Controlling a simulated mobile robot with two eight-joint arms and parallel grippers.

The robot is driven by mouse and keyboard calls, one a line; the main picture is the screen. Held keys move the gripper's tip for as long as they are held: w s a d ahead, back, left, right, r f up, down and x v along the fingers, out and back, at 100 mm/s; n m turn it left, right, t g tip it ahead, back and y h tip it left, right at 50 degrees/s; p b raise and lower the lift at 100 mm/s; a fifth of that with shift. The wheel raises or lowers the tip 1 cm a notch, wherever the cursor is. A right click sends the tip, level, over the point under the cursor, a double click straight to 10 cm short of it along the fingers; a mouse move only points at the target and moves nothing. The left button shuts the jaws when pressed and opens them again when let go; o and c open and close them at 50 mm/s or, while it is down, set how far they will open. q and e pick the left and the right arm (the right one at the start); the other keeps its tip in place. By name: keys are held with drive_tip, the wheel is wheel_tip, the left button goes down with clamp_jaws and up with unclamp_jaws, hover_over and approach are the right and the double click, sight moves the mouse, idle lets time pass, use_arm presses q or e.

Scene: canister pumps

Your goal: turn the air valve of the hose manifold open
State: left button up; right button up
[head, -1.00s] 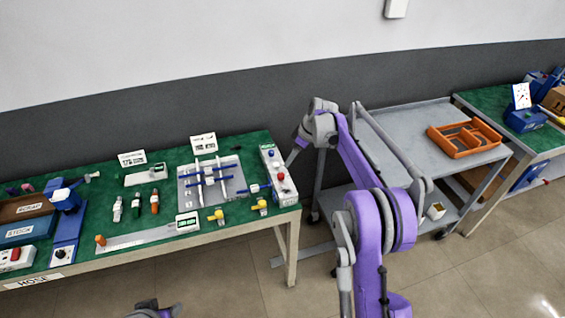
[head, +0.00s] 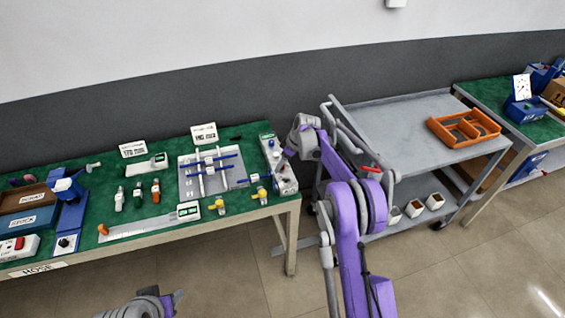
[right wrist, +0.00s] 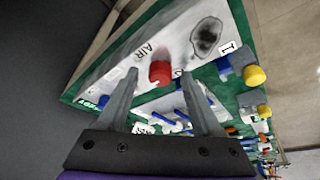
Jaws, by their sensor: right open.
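The hose manifold (head: 286,184) is a white box at the right end of the green table. In the right wrist view its white top (right wrist: 185,52) carries the label AIR beside a red valve knob (right wrist: 160,72). My right gripper (right wrist: 160,74) is open, and the red knob shows between its fingertips. I cannot tell whether the fingers touch it. In the head view my right gripper (head: 283,153) is over the manifold and hides part of it, including the red knob. My left gripper (head: 168,300) is at the bottom edge, away from the table; its jaws are unclear.
A tray with blue-handled rods (head: 188,188) stands just left of the manifold. Yellow fittings (head: 262,195) lie near the table's front edge. A grey cart (head: 400,118) with an orange tray (head: 440,133) stands to the right. A dark oval (right wrist: 207,37) marks the manifold top near the knob.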

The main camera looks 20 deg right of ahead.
clamp_jaws()
